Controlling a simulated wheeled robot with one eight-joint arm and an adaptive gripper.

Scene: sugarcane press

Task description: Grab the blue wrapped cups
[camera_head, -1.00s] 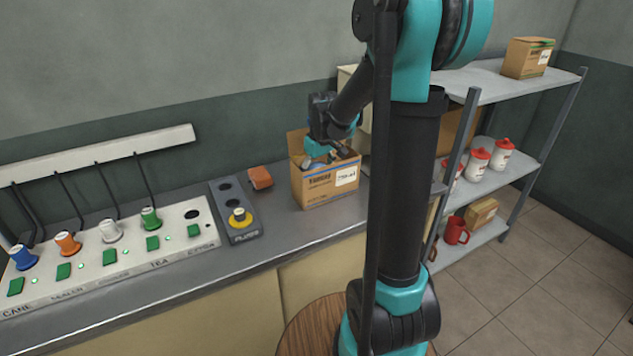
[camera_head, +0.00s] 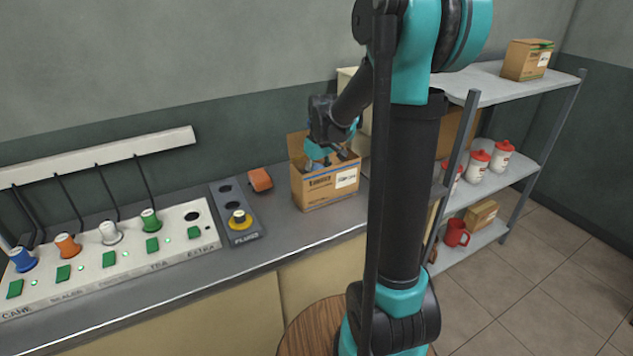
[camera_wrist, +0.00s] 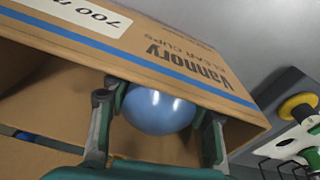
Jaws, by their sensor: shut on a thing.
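The blue wrapped cups (camera_wrist: 158,110) show in the wrist view as a rounded, shiny blue end between the two fingers of my gripper (camera_wrist: 158,125). The fingers are shut on them, one on each side. The rest of the cups is hidden behind the gripper. In the head view my gripper (camera_head: 331,158) reaches down into the open top of a cardboard box (camera_head: 328,190) on the counter. The box wall with blue stripe and lettering stands close beside the cups in the wrist view (camera_wrist: 200,75).
A panel with coloured plugs and green switches (camera_head: 110,248) lies along the counter (camera_head: 270,225), left of the box. A grey fuse block (camera_head: 236,215) and an orange-brown item (camera_head: 260,180) are nearer the box. Metal shelving (camera_head: 515,178) stands at right.

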